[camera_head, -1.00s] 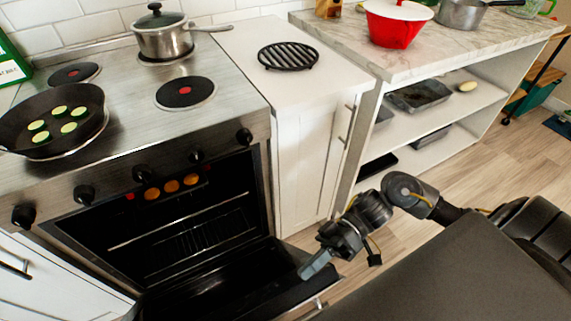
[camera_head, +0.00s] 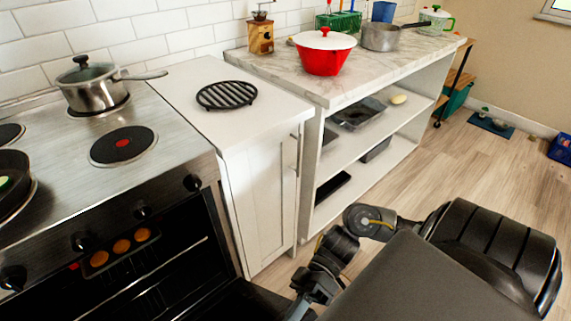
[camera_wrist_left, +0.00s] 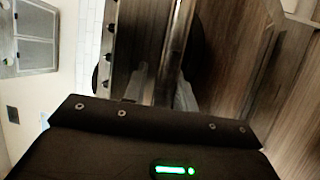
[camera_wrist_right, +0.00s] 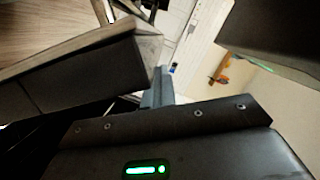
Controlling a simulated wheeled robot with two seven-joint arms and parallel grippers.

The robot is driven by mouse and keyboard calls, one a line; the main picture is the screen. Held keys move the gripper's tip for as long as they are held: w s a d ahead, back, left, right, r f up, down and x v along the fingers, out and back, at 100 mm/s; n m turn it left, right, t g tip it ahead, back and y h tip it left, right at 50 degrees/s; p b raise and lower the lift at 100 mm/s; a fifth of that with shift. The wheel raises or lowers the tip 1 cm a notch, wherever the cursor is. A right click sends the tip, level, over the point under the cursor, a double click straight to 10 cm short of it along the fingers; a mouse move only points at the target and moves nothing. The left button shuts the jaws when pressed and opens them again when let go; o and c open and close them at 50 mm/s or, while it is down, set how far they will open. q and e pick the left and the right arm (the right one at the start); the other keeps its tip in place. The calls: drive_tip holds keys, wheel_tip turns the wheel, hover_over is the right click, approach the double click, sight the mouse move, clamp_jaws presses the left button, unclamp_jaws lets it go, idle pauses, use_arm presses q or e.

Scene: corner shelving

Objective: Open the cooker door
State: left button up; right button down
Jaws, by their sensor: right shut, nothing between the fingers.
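The cooker (camera_head: 150,190) stands at the left of the head view, with its dark oven cavity (camera_head: 160,285) exposed. Its door (camera_head: 250,302) is folded down, and only part shows at the bottom edge. My right gripper (camera_head: 298,308) is at the bottom of the head view, beside the right end of the lowered door; whether they touch cannot be told. In the right wrist view its fingers (camera_wrist_right: 160,82) are together and empty. My left gripper is outside the head view; in the left wrist view its fingers (camera_wrist_left: 163,88) are apart, facing the cooker front.
A tray with round orange food (camera_head: 121,246) sits inside the oven. A pot (camera_head: 95,88) and a pan (camera_head: 22,205) are on the hob. A white cabinet (camera_head: 262,195) and open shelving (camera_head: 365,165) stand right of the cooker. Wooden floor (camera_head: 480,170) is free at the right.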

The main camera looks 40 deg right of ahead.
drive_tip(key=shift+s, duration=0.2)
drive_tip(key=shift+w+r, duration=0.3)
drive_tip(key=shift+w, duration=0.15)
drive_tip(key=w+r, duration=0.3)
drive_tip(key=w, duration=0.2)
drive_tip(key=w+r+v, duration=0.1)
drive_tip(key=v, duration=0.9)
use_arm(q)
drive_tip(key=r+v, duration=0.1)
drive_tip(key=v, duration=0.5)
drive_tip(key=shift+s+f, duration=0.2)
drive_tip(key=shift+f, duration=0.2)
drive_tip(key=shift+a, duration=0.15)
use_arm(e)
wheel_tip(320, 180, down, 33)
drive_tip(key=w+m+t+h, duration=0.3)
drive_tip(key=m+t+h, duration=0.4)
drive_tip(key=t+h, duration=0.3)
drive_tip(key=shift+d+t+h, duration=0.3)
drive_tip(key=shift+d+h, duration=0.2)
drive_tip(key=shift+h, duration=0.6)
